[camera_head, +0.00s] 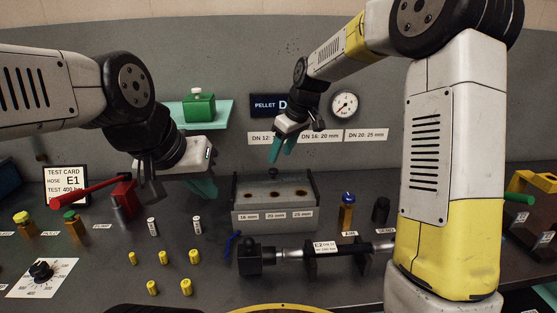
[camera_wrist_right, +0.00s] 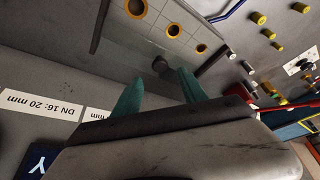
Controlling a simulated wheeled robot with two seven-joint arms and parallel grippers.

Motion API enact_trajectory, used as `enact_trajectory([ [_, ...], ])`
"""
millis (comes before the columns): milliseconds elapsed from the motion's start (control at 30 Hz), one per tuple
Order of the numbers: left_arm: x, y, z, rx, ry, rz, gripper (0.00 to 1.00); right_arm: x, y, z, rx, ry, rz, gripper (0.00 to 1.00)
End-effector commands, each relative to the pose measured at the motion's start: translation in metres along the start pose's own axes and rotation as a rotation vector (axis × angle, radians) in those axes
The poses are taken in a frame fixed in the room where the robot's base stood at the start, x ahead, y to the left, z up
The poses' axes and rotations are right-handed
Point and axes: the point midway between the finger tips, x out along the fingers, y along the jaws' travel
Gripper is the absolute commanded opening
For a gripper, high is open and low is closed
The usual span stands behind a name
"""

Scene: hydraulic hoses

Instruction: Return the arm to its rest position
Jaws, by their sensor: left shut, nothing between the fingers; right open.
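My right arm (camera_head: 455,130) comes in from the right and reaches across the upper middle in the head view. Its gripper (camera_head: 282,150) has teal fingers that stand apart with nothing between them, in the air in front of the back wall. It also shows in the right wrist view (camera_wrist_right: 160,85), open and empty, facing the holed block. My left arm (camera_head: 50,85) comes in from the left. Its gripper (camera_head: 205,187) is shut and empty above the bench, left of the holed block; its teal fingers are partly hidden by its body.
A grey block (camera_head: 275,217) with holes stands mid-bench. A labelled hose (camera_head: 292,254) lies in a stand at front. Several yellow pieces (camera_head: 165,257) lie left of it. A red-handled device (camera_head: 124,196) is below my left arm. A green box (camera_head: 199,107) sits on a shelf.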

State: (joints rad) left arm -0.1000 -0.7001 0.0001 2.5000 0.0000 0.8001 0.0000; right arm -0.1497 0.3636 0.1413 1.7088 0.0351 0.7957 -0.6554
Motion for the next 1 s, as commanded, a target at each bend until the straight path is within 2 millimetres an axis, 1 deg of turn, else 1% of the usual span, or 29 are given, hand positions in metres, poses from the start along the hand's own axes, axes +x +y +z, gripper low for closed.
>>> enact_trajectory([
  [33,0.000,0.000,0.000,0.000,0.000,0.000,0.00,-0.007,0.000,-0.001,0.000,0.002,0.001,0.50],
  [100,0.000,0.000,0.000,0.000,0.000,0.000,0.00,-0.011,0.000,-0.001,0.000,0.002,0.001,0.50],
  [200,0.000,0.000,0.000,0.000,0.000,0.000,0.00,-0.014,0.000,0.000,-0.001,0.000,-0.001,0.50],
  [467,0.000,0.000,0.000,0.000,0.000,0.000,0.00,-0.015,0.000,0.000,0.000,0.000,0.000,0.50],
  [567,0.000,0.000,0.000,0.000,0.000,0.000,0.00,-0.022,-0.002,0.004,0.013,0.002,0.008,0.50],
  [667,0.000,0.000,0.000,0.000,0.000,0.000,0.00,-0.042,-0.005,0.017,0.053,0.008,0.030,0.50],
  [767,0.000,0.000,0.000,0.000,0.000,0.000,0.00,-0.072,-0.014,0.038,0.121,0.020,0.063,0.50],
  [800,0.000,0.000,0.000,0.000,0.000,0.000,0.00,-0.084,-0.018,0.049,0.154,0.027,0.078,0.50],
  [900,0.000,0.000,0.000,0.000,0.000,0.000,0.00,-0.111,-0.030,0.077,0.239,0.044,0.111,0.50],
  [967,0.000,0.000,0.000,0.000,0.000,0.000,0.00,-0.125,-0.039,0.094,0.290,0.056,0.129,0.50],
  [1000,0.000,0.000,0.000,0.000,0.000,0.000,0.00,-0.134,-0.044,0.106,0.324,0.064,0.140,0.50],
])
